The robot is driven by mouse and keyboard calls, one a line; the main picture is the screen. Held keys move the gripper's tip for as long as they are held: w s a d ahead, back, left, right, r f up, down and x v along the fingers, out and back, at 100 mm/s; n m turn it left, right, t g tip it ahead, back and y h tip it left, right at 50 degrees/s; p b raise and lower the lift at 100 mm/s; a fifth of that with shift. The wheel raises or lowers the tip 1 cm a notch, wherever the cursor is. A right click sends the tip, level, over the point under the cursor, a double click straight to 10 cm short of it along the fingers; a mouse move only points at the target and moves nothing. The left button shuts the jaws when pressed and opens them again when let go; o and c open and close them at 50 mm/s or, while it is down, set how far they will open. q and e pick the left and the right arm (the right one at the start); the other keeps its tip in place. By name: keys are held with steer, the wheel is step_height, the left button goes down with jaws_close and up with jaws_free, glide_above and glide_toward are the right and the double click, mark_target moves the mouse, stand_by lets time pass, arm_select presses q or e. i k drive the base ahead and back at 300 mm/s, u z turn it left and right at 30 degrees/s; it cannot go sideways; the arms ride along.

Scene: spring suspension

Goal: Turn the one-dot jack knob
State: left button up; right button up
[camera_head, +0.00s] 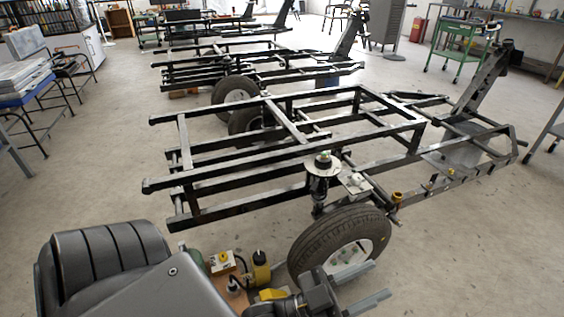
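I cannot make out any dots, so I cannot tell which part is the one-dot jack knob. My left gripper (378,281) is to the right of these parts, in front of the tyre. Its two grey fingers are apart with nothing visible between them. My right gripper is not in view.
A black tubular chassis frame (250,162) fills the middle, with a tyre (338,238) at its near side and a spring strut (320,185) above. More frames stand behind. A green cart (462,45) is at the back right.

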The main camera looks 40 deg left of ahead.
mark_target(259, 258)
steer(key=u, duration=0.35)
steer(key=i, duration=0.8)
steer(key=u, duration=0.55)
